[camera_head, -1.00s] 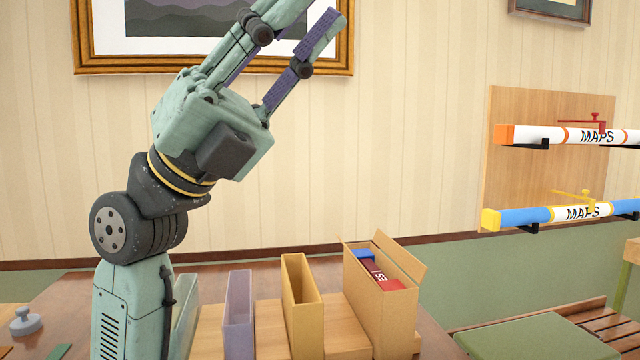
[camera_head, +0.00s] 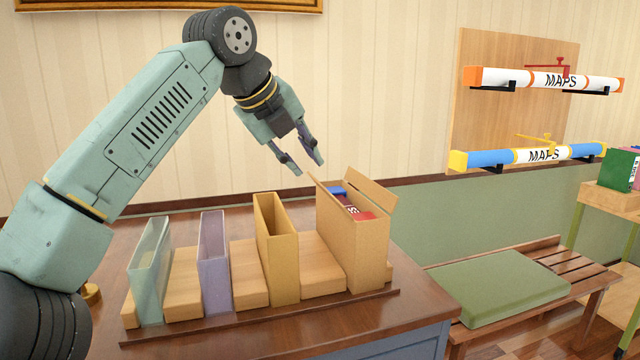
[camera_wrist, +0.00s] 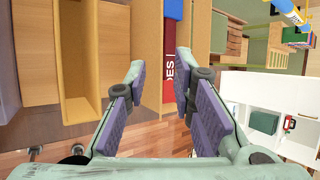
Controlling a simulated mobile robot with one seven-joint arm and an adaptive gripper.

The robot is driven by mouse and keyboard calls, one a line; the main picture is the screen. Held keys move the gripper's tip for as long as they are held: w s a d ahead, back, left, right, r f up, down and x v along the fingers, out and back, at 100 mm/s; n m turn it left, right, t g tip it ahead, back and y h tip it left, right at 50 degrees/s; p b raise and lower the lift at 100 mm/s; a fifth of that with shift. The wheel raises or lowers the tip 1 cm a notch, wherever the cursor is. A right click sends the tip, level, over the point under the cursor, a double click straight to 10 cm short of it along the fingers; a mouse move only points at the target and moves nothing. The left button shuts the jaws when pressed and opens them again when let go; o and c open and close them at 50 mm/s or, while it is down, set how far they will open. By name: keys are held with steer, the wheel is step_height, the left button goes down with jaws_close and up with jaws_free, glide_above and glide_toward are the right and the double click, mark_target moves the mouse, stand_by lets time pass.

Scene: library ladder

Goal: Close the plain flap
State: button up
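A tan cardboard box (camera_head: 365,245) stands upright at the right end of the row. Its top is open, with one flap (camera_head: 322,190) raised on the left and a wider flap (camera_head: 370,192) raised and leaning outward on the right. I cannot tell which flap is called plain. Red and blue books (camera_head: 352,205) show inside; they also show in the wrist view (camera_wrist: 171,60). My gripper (camera_head: 309,165) is open and empty, above and slightly left of the box, pointing down. In the wrist view its spread fingers (camera_wrist: 160,66) frame the left flap (camera_wrist: 147,45) and the books, without visible contact.
A yellow holder (camera_head: 277,245), a purple holder (camera_head: 214,262) and a pale green holder (camera_head: 150,270) stand left of the box, with wooden blocks between them. Map tubes (camera_head: 545,80) hang on the wall board. A green-cushioned bench (camera_head: 490,285) is at right. Space above the holders is clear.

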mark_target(327, 192)
steer(key=x, duration=0.8)
steer(key=shift+d+f+p, duration=0.2)
steer(key=shift+p, duration=0.25)
steer(key=shift+w, duration=0.15)
steer(key=shift+c, duration=0.5)
jaws_close()
